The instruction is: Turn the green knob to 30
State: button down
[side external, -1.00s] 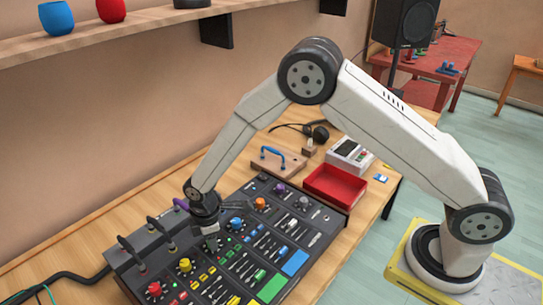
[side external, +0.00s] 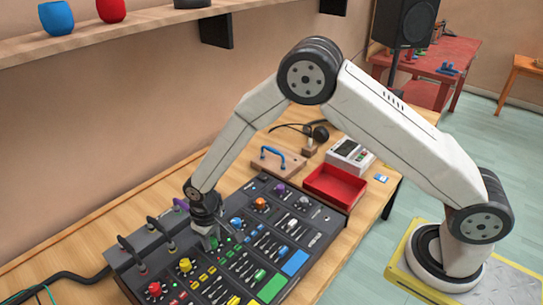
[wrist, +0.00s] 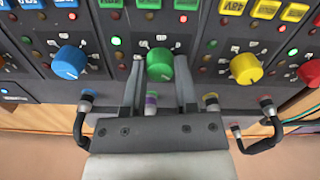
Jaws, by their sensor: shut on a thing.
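The green knob (wrist: 160,63) is on the mixing panel (wrist: 120,50), in the upper middle of the wrist view. My gripper (wrist: 160,75) has one finger on each side of it and is shut on it. The knob's pointer and scale are too small to read. In the side view my gripper (side external: 211,241) points down at the panel (side external: 325,222), and the green knob is largely hidden by the fingers.
A blue knob (wrist: 69,62) and a yellow knob (wrist: 246,68) flank the green one. Black cables (wrist: 84,125) plug in along the panel's edge. A red tray (side external: 336,184) and a board with a blue handle (side external: 278,160) lie beyond the panel.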

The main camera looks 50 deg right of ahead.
aim_at(213, 240)
jog(key=m, duration=0.5)
jog(key=shift+m, duration=0.3)
jog(key=m, duration=0.5)
dwell(0.4)
jog(key=shift+c, duration=1.9)
grip_release()
jog(key=shift+r, duration=3.85)
jog(key=shift+d, duration=0.1)
